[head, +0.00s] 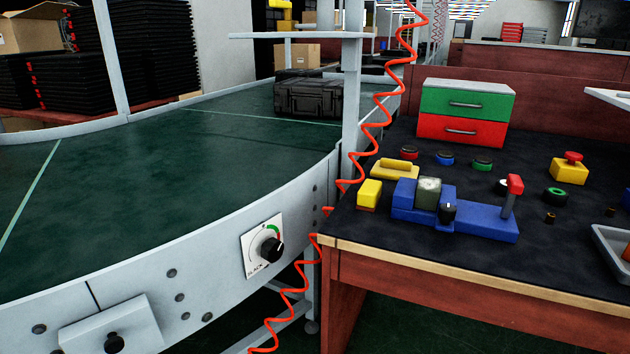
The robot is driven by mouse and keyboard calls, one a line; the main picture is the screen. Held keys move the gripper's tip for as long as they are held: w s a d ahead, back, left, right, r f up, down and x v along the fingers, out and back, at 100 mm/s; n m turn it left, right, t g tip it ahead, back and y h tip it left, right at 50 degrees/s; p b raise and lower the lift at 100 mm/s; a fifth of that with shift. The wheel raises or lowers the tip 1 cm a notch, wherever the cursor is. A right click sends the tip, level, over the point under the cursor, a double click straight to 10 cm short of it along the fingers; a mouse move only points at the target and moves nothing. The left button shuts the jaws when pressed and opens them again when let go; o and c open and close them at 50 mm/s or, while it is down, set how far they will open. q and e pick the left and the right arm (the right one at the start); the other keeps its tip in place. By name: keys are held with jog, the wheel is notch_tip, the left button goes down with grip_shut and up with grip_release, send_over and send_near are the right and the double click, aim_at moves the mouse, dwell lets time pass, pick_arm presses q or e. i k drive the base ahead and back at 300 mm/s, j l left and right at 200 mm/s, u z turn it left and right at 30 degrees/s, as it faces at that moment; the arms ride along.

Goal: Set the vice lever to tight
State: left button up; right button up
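A blue vice (490,223) sits on the dark top of the bench at the right. A grey-green block (428,192) stands between its blue parts, with a small black knob-like piece (448,211) in front. The vice lever (511,192) has a grey shaft and a red grip and stands nearly upright, slightly tilted, at the vice's right end. I cannot read any tight or loose marking on it. Neither of my grippers shows in the head view.
A green and red drawer box (465,112) stands behind the vice. Around it are a yellow block (369,193), several coloured buttons and an emergency stop (569,168). A grey tray (612,251) is at the right. An orange coiled cable (372,125) hangs beside the curved conveyor (180,170).

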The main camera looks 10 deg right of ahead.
aim_at(514, 186)
jog(key=z, duration=1.3)
